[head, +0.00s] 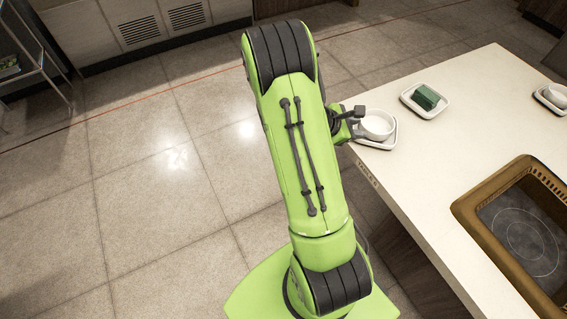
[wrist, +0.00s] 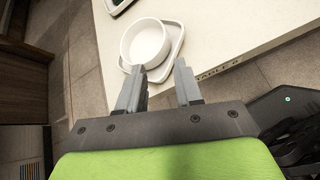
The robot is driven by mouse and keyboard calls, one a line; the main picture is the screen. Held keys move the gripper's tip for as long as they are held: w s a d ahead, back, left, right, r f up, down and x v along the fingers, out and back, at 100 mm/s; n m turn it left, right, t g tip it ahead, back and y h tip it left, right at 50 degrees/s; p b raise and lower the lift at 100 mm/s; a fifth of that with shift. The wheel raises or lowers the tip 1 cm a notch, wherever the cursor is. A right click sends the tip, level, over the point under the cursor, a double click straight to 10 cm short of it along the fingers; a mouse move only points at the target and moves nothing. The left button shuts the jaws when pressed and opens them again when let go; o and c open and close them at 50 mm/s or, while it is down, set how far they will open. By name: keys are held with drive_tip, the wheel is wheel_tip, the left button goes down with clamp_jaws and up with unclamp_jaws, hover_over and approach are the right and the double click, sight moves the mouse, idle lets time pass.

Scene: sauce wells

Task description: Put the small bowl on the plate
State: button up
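A small white bowl (head: 376,124) sits on a white square plate (head: 385,143) at the near left corner of the counter in the head view. In the wrist view the bowl (wrist: 145,42) rests over the plate (wrist: 172,54), off to its left side. My gripper (wrist: 162,78) has its two fingers apart with nothing between them. The fingertips are just in front of the bowl's near side. In the head view my arm hides most of the gripper, and only a part of it (head: 346,117) shows beside the bowl.
The pale counter (head: 463,92) also bears a plate (head: 409,98) with a green block (head: 426,97). Another plate with a white bowl (head: 555,95) stands at the right edge. A brown-rimmed sink (head: 480,225) lies at the lower right. Open floor lies left of the counter.

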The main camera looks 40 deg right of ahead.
drive_tip(key=w+a+r+m+t+y, duration=0.1)
drive_tip(key=a+r+m+t+y, duration=0.3)
drive_tip(key=a, duration=0.5)
drive_tip(key=w+a+r+m+t+y, duration=0.1)
drive_tip(key=a+r+m+y, duration=0.1)
drive_tip(key=a+r+m, duration=0.45)
drive_tip(key=s+a+r+t+y, duration=0.1)
drive_tip(key=s+a+r+y, duration=0.1)
drive_tip(key=s+a, duration=0.3)
drive_tip(key=s+a+r+m+t+y, duration=0.1)
drive_tip(key=s+a+r+y, duration=0.2)
drive_tip(key=a, duration=0.9)
drive_tip(key=shift+s+a+r+t, duration=0.3)
drive_tip(key=shift+s+r, duration=0.5)
drive_tip(key=shift+s, duration=0.15)
drive_tip(key=shift+m, duration=0.25)
